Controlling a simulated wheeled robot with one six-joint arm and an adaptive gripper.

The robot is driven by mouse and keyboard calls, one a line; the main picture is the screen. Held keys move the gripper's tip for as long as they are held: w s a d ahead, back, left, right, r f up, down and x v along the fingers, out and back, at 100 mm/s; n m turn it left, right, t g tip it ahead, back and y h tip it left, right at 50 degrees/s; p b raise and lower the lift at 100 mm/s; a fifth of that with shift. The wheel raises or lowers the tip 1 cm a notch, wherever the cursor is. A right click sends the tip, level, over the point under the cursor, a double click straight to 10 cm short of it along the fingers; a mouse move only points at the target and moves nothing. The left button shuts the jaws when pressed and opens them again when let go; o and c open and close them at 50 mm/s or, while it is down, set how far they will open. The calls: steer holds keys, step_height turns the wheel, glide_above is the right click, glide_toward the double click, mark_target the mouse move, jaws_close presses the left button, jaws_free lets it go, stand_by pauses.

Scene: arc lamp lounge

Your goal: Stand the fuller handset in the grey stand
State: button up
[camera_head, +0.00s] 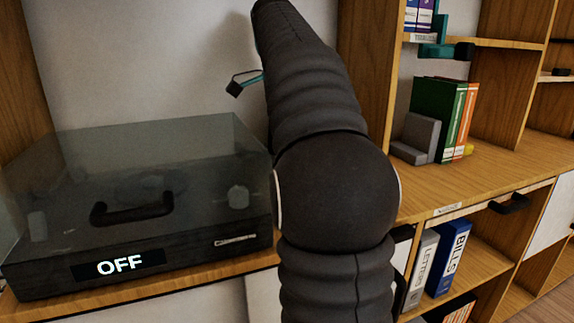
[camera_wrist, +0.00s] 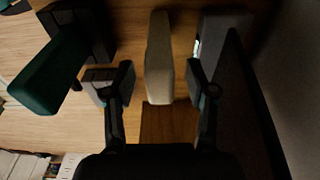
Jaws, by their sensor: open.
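In the wrist view my gripper (camera_wrist: 160,78) is open, with one finger on each side of a long cream piece (camera_wrist: 159,55). Gaps show between the fingers and this piece; it looks like a handset, but I cannot tell for sure. A dark green, rounded handset-like piece (camera_wrist: 48,78) is at the left, by a black block (camera_wrist: 90,30). A grey block (camera_wrist: 220,28) with a small pale patch is at the upper right, partly behind the right finger. I cannot tell which block is the grey stand. No charge level is readable on either piece.
In the head view a turntable (camera_head: 130,262) marked OFF, under a clear lid, fills the left. My arm hides the middle. At the right, books (camera_head: 440,118) lean by a grey bookend (camera_head: 416,137). The shelf board (camera_head: 485,165) has bare room. Binders (camera_head: 448,257) stand below.

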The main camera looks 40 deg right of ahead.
steer(key=shift+f, duration=0.35)
jaws_close()
steer(key=shift+r, duration=0.1)
